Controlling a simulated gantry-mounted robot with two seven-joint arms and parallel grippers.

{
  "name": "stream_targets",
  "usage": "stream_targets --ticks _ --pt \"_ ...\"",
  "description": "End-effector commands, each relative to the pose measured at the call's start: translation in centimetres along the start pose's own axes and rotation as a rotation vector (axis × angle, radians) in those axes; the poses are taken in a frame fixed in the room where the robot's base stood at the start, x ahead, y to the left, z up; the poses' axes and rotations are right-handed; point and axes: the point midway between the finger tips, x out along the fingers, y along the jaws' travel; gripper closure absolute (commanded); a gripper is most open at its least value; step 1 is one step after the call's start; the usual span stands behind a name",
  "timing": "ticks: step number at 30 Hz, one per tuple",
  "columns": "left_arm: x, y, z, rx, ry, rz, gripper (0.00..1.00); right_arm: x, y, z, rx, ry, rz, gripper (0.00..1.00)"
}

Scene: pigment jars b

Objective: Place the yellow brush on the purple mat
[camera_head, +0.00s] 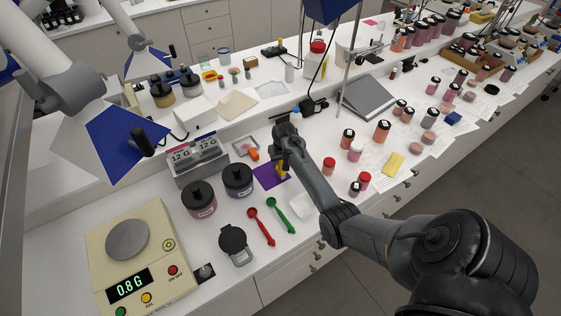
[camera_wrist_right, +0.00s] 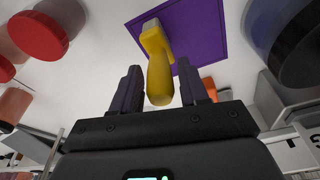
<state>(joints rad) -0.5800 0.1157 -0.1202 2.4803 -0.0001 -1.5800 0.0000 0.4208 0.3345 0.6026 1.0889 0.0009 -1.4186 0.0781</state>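The yellow brush (camera_head: 283,173) is at the right edge of the purple mat (camera_head: 264,177) in the head view, partly hidden by my right arm. In the right wrist view the brush (camera_wrist_right: 160,75) has its wide end over the purple mat (camera_wrist_right: 205,35), with its rounded handle toward me. My right gripper (camera_wrist_right: 158,82) has its two fingers on either side of the handle, with a narrow gap showing on each side. It looks open. Whether the brush rests fully on the mat is hard to tell. My left gripper is not in view.
Two dark-lidded jars (camera_head: 238,180) stand left of the mat, with a small tray (camera_head: 246,146) behind it. Red and green spoons (camera_head: 279,215) lie in front. Red-capped jars (camera_head: 329,167) and a yellow sponge (camera_head: 393,164) are to the right. A scale (camera_head: 140,262) stands at front left.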

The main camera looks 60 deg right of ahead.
Motion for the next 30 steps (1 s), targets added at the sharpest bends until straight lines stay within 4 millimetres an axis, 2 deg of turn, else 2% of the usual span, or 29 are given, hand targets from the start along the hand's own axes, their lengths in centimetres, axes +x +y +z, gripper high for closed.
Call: stream_targets --ticks 10,14,20,30 --pt "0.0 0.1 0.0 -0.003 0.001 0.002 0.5 -0.1 0.0 0.0 0.0 0.0 0.0 0.48" --pt "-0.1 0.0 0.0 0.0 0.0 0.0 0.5 -0.8 0.0 -0.1 0.0 0.002 0.0 0.48" --pt "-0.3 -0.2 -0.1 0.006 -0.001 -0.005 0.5 -3.6 0.0 -0.1 0.0 0.003 0.0 0.48" --pt "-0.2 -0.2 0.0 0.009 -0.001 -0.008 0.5 -9.6 0.0 -0.1 0.001 0.003 0.0 0.48"
